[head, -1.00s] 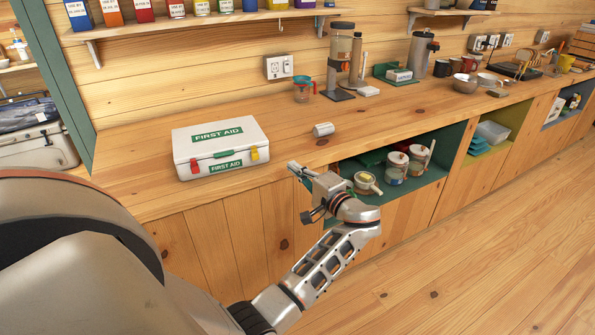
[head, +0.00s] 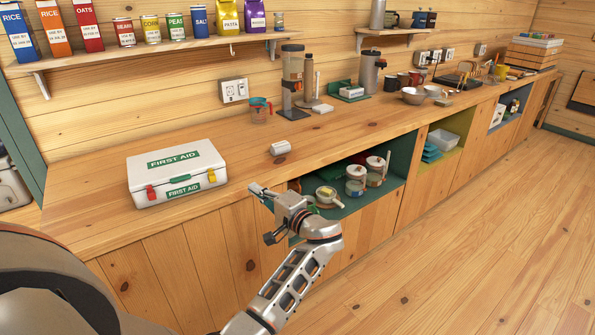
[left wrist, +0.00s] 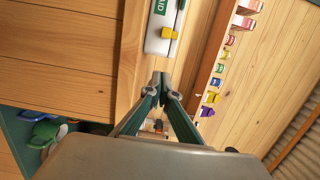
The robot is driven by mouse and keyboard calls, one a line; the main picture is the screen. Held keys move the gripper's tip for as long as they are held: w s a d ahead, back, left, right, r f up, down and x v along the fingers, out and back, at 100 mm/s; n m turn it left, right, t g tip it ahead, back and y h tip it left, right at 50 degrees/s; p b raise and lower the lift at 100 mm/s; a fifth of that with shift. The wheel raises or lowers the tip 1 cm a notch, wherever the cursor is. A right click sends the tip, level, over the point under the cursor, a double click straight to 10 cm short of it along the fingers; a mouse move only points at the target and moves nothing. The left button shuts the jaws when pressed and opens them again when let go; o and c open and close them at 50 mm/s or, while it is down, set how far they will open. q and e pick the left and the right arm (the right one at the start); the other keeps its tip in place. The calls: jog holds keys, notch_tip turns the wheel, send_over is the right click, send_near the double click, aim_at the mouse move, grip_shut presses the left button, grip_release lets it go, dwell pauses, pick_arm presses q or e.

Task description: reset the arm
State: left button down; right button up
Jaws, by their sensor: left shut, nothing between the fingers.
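My left arm reaches in over the floor in front of the counter in the head view. The first aid box also shows in the left wrist view (left wrist: 160,38), beyond the fingertips. My right gripper is not in view.
Shelves with cans hang above. The floor (head: 460,240) at right is clear.

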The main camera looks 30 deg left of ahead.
pick_arm(q)
jog(key=s+d+f+m+t+h, duration=0.1)
jog(key=s+d+f+t+h, duration=0.2)
jog(key=f, duration=0.6)
jog(key=s+d+f+m+h, duration=0.25)
jog(key=d+f+h, duration=0.25)
jog(key=f, duration=0.4)
jog(key=s+d+f+m+t+h, duration=0.1)
jog(key=s+d+f+t+h, duration=0.2)
jog(key=f, duration=0.6)
jog(key=s+d+f+n+h, duration=0.2)
jog(key=s+d+h, duration=0.7)
jog(key=s+d, duration=0.7)
jog(key=shift+s+n, duration=0.55)
jog(key=shift+s, duration=0.05)
jog(key=shift+f, duration=0.1)
